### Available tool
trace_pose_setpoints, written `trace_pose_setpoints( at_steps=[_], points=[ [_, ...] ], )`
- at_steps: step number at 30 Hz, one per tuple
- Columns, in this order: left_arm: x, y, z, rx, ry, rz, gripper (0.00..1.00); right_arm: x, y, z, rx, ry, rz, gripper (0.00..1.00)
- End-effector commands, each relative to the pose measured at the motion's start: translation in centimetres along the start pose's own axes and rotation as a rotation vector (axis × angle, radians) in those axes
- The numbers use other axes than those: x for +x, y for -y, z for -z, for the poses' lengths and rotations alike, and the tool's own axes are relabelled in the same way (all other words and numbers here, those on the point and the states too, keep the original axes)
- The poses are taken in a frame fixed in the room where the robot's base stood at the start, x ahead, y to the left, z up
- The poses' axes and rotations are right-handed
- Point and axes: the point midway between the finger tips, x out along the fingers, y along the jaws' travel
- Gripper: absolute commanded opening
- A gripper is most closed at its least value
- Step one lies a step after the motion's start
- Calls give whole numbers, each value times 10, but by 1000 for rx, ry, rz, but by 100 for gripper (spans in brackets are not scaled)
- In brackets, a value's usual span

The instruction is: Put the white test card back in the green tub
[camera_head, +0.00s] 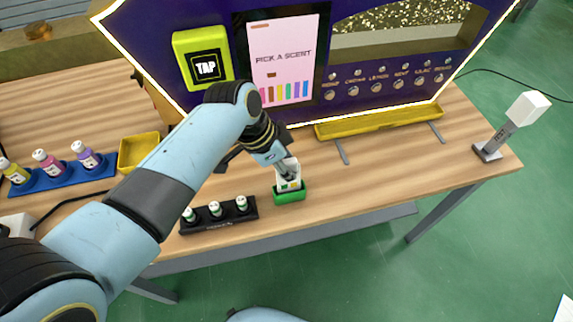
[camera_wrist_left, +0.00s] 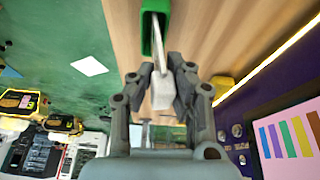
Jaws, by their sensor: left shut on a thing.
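My left gripper (camera_head: 284,170) is shut on the white test card (camera_head: 290,183), just above and at the mouth of the small green tub (camera_head: 290,197). The card stands roughly upright and has small coloured marks low on its face. In the left wrist view the card (camera_wrist_left: 159,56) shows nearly edge-on between the fingers (camera_wrist_left: 163,92), its far end reaching to the opening of the green tub (camera_wrist_left: 147,38). I cannot tell how deep its lower edge sits in the tub. My right gripper is out of view.
A black rack (camera_head: 217,223) with several small bottles stands left of the tub. A yellow tray (camera_head: 380,121) fronts the purple vending machine (camera_head: 420,88) behind. A yellow bin (camera_head: 139,152) and blue rack (camera_head: 60,177) are farther left.

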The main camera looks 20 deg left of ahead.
Motion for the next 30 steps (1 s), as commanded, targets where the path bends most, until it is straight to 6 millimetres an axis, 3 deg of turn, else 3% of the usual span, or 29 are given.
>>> trace_pose_setpoints(
  at_steps=[27,28,30],
  points=[
    [18,1,-7,0,0,1,0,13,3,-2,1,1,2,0],
    [18,1,-7,0,0,1,16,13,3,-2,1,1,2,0],
    [18,1,-7,0,0,1,25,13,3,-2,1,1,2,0]
  ],
)
